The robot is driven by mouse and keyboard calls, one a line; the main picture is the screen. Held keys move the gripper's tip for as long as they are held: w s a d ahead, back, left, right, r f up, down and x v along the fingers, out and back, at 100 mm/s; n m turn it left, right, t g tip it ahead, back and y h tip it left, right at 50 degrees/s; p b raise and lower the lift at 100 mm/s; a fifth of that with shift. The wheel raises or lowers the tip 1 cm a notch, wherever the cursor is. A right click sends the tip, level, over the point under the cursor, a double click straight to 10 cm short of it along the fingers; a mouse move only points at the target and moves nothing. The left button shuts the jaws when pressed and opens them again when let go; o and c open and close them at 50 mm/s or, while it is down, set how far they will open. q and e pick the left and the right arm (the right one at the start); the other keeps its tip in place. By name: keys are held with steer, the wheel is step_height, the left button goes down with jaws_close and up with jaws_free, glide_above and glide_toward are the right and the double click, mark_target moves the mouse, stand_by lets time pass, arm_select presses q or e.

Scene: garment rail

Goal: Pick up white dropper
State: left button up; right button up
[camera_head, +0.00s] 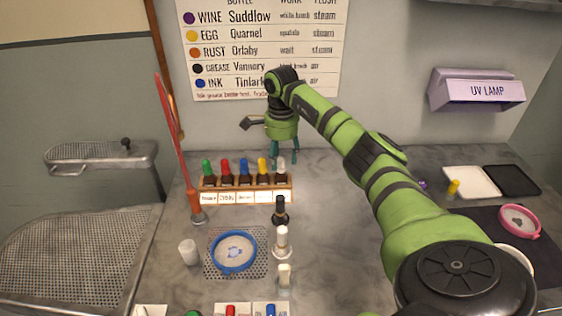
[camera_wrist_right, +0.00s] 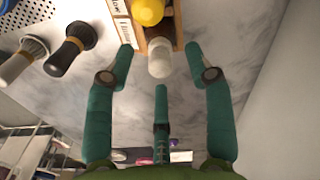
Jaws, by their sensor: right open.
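The white-capped dropper (camera_head: 281,168) stands at the right end of the wooden rack (camera_head: 247,180) in the head view, partly hidden by my gripper. In the right wrist view, the white dropper (camera_wrist_right: 159,58) sits in the rack (camera_wrist_right: 178,25) beside a yellow-capped one (camera_wrist_right: 148,11). My right gripper (camera_head: 284,156) is above the rack's right end. Its teal fingers are spread; in the wrist view the gripper (camera_wrist_right: 160,68) has fingers on both sides of the white cap and one below it in the picture. I cannot tell whether any finger touches it. The left gripper is not seen.
Green, red, blue and yellow droppers fill the rack's other places. In front are a dark bottle (camera_head: 281,211), a white-topped bottle (camera_head: 282,242), a blue-rimmed dish (camera_head: 233,252) and a white cup (camera_head: 188,252). A red-stemmed tool (camera_head: 178,148) stands at the rack's left.

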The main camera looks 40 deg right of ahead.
step_height(320, 180, down, 2)
steer(key=shift+f, duration=0.1)
steer(key=c, duration=0.9)
steer(key=shift+o, duration=0.2)
step_height(320, 180, up, 9)
steer(key=shift+w+r+b, duration=0.1)
steer(key=shift+b, duration=0.9)
steer(key=shift+r, duration=0.45)
